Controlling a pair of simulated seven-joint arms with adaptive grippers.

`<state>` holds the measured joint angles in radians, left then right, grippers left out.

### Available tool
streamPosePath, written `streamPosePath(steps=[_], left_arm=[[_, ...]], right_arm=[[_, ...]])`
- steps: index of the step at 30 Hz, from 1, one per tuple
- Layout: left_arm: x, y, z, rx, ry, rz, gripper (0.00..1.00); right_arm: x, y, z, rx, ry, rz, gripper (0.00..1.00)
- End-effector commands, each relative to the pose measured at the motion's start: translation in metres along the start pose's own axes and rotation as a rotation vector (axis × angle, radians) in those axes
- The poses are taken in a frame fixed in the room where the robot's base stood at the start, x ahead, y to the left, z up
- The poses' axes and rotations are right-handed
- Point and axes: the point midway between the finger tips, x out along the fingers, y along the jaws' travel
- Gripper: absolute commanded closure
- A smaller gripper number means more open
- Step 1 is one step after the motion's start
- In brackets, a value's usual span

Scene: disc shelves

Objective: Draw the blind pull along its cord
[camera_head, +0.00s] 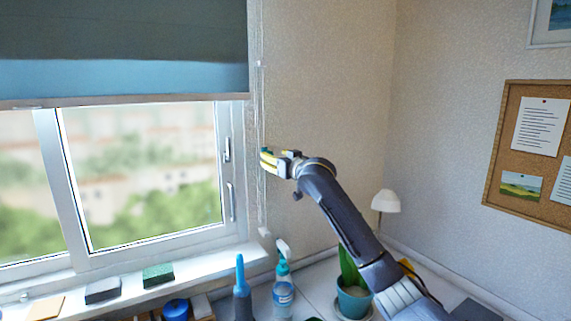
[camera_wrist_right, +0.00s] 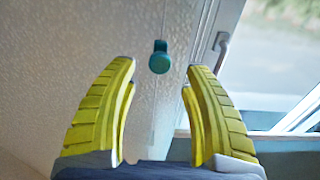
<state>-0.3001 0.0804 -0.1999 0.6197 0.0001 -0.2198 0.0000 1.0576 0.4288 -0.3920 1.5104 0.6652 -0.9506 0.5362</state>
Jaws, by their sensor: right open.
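The blind pull (camera_wrist_right: 159,58) is a small teal knob on a thin pale cord (camera_wrist_right: 164,18) that runs above and below it. In the head view a bit of the pull (camera_head: 265,150) shows at the tips of my right gripper (camera_head: 267,159), beside the window frame. In the right wrist view my right gripper (camera_wrist_right: 159,65) is open, its yellow fingers apart on either side of the pull with gaps to both. Whether the pull lies fully between the fingers or just beyond them I cannot tell. The blue-grey blind (camera_head: 125,76) hangs over the window's upper part. My left gripper is out of view.
The window handle (camera_head: 231,200) is left of the cord. Sponges (camera_head: 158,274) lie on the sill.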

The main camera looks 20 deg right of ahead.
Motion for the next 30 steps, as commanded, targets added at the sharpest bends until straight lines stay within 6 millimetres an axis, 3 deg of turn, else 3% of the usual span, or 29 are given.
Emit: streamPosePath(steps=[6, 15, 30], left_arm=[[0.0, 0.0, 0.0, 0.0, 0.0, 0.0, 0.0], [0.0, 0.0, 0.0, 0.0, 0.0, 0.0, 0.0], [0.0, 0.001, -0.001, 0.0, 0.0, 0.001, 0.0]], right_arm=[[-0.034, 0.0, 0.0, -0.001, 0.002, -0.001, 0.5], [-0.064, 0.001, 0.0, 0.0, 0.0, 0.0, 0.5], [-0.072, 0.001, -0.001, 0.001, 0.001, 0.0, 0.5]])
